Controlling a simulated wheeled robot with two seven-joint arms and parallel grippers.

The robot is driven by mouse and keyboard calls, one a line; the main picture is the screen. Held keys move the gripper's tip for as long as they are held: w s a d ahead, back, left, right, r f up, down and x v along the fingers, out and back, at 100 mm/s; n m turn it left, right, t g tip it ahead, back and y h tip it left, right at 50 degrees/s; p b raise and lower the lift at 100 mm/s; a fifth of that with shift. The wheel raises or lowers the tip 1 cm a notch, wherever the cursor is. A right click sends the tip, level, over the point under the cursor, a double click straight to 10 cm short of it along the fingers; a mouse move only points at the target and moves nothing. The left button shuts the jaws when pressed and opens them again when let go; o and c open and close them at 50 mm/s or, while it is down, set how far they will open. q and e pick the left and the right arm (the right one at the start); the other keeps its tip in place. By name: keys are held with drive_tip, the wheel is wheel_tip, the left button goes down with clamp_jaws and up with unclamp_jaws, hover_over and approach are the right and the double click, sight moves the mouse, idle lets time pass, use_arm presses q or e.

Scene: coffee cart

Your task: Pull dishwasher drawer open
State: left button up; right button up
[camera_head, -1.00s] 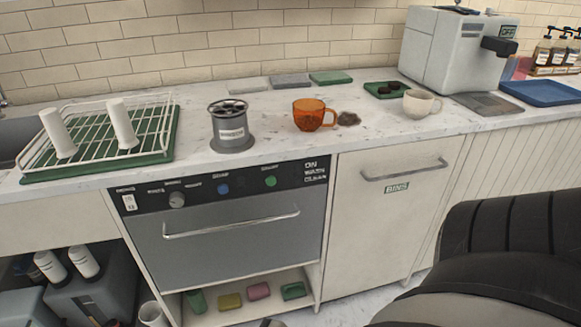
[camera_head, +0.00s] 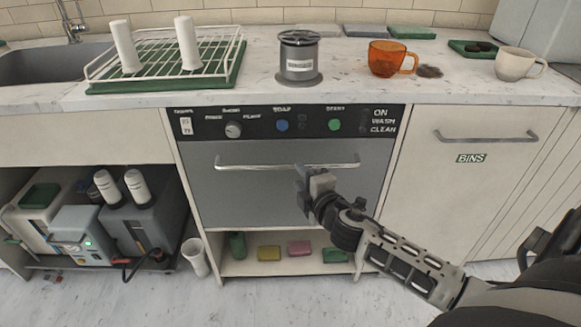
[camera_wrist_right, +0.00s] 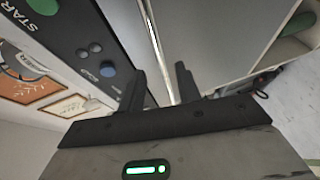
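The dishwasher drawer (camera_head: 240,200) is a grey front panel below a black control strip, and it looks closed. Its long silver bar handle (camera_head: 255,167) runs across the top of the panel. My right gripper (camera_head: 304,178) is in front of the panel, right of its middle, at the handle. In the right wrist view the two dark fingers (camera_wrist_right: 162,80) stand apart, with the handle (camera_wrist_right: 158,50) running lengthwise in the gap between them. I cannot tell whether the fingers touch it. My left gripper is not in view.
The cream bins door (camera_head: 480,190) is to the right. An open shelf (camera_head: 225,267) with several coloured items lies under the drawer. A white cup (camera_head: 195,257) stands on the floor beside it. The countertop (camera_head: 345,85) above holds a rack, a grey canister and cups.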

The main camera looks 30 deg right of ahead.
sight(290, 165)
drive_tip(key=x, duration=0.6)
drive_tip(key=shift+w+f+b, duration=0.15)
drive_tip(key=shift+w+b, duration=0.2)
drive_tip(key=shift+w, duration=0.05)
clamp_jaws()
